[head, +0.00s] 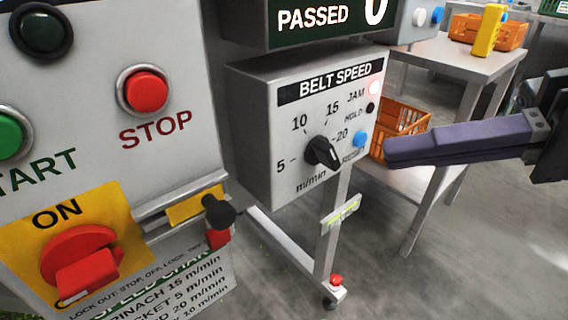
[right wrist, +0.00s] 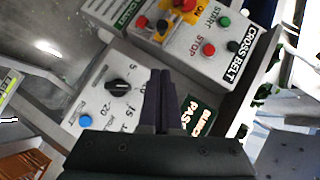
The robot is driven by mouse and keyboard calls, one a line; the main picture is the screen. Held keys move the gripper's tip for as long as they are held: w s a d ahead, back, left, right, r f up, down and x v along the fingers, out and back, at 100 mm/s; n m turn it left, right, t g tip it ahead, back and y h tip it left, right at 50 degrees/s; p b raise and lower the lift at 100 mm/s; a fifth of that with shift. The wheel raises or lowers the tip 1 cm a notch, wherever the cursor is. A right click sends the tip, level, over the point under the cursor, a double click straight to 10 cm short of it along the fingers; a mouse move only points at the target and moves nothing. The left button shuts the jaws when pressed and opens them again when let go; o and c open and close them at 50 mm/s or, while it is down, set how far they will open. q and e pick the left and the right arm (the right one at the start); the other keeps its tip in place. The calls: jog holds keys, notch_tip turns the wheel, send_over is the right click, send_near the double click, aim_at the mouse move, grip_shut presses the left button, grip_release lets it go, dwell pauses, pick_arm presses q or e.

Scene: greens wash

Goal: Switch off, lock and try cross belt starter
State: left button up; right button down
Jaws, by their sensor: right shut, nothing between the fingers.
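The cross belt starter panel (head: 95,60) fills the left of the head view; its CROSS BELT label (right wrist: 252,57) shows in the right wrist view. It has a red STOP button (head: 147,92), a green START button (head: 8,136), and a dark round lamp or button (head: 42,32). A red rotary switch (head: 82,262) sits on a yellow plate marked ON; its exact setting is unclear. A yellow tab with a black knob (head: 218,212) and a small red object (head: 217,238) are at the panel's lower right edge. My right gripper (head: 388,153) is shut and empty, right of the belt speed box. My left gripper is out of view.
Orange crates (head: 400,118) and a steel table (head: 455,62) lie behind.

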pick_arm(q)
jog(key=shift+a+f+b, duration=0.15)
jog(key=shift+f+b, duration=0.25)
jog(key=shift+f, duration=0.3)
pick_arm(e)
jog(key=s+f+x, duration=0.1)
jog(key=s+x, duration=0.1)
jog(key=x, duration=1.1)
jog(key=shift+s+a, duration=0.2)
jog(key=shift+s, duration=0.05)
